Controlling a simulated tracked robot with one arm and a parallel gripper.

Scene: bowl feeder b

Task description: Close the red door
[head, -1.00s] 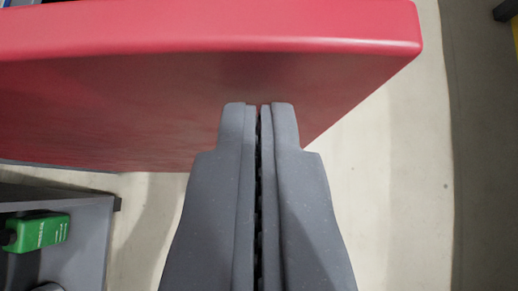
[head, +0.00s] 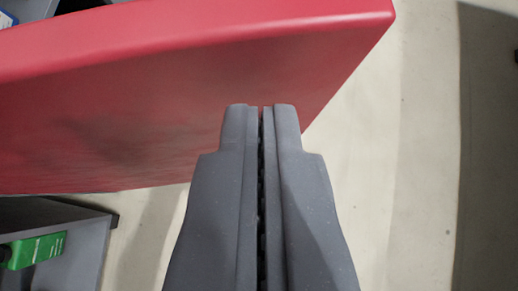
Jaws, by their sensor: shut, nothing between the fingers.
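The red door (head: 130,110) fills the upper left and middle of the head view. Its top edge runs from the left up to a corner at the upper right, and its broad face shows below that edge. My gripper (head: 261,108) points up the picture with its two grey fingers together and nothing between them. The fingertips overlap the door's face in the view, near its right end. I cannot tell whether they touch it. The door's hinge side is out of view.
A grey cabinet or shelf (head: 85,245) stands at the lower left with a green item (head: 38,250) in it. Grey and blue things show at the top left corner behind the door. Pale floor (head: 420,130) lies clear to the right.

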